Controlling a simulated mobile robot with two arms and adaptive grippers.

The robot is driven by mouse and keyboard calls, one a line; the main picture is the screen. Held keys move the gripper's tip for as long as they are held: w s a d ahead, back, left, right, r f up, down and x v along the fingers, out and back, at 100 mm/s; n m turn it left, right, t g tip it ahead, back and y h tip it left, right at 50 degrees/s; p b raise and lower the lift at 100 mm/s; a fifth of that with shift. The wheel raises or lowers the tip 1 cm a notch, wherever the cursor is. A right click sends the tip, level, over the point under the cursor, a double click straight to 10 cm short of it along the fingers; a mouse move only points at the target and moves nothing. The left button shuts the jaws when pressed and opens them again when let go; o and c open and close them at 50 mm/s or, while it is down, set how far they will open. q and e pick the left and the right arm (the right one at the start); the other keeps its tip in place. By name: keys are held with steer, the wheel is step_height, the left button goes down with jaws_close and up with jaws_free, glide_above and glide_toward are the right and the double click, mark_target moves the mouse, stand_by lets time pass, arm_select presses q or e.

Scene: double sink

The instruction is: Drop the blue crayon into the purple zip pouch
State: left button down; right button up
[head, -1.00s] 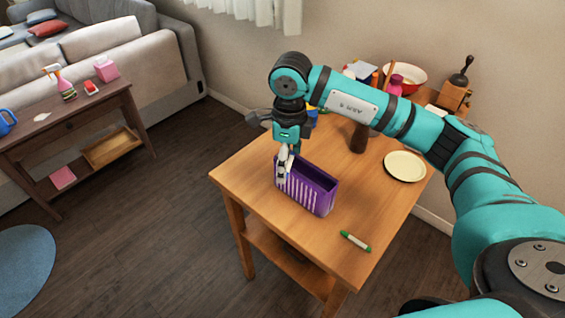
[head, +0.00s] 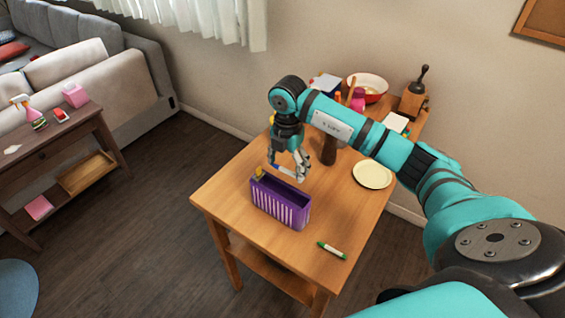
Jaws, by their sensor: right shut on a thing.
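The purple pouch (head: 280,207) stands on the wooden table, open at the top, with pale stripes on its front side. My right gripper (head: 288,172) points down over the pouch's back edge and is shut on a thin white stick with a blue end, seemingly the blue crayon (head: 276,167). The crayon lies slanted across the fingers, above the pouch's opening; the exact gap is hard to judge. The fingers hide part of it. My left gripper is out of view.
A green-and-white marker (head: 332,250) lies on the table's front right. A cream plate (head: 373,174) is at the right. A dark brown cylinder (head: 329,150), a red-rimmed bowl (head: 367,84) and a grinder (head: 413,98) stand behind. A small yellow thing (head: 258,174) shows at the pouch's back left corner.

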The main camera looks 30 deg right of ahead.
mark_target(287, 186)
steer(key=shift+f+b, duration=2.05)
steer(key=shift+f, duration=0.95)
steer(key=o, duration=0.7)
steer(key=shift+r, duration=0.15)
step_height(287, 186, up, 12)
steer(key=shift+f, duration=0.1)
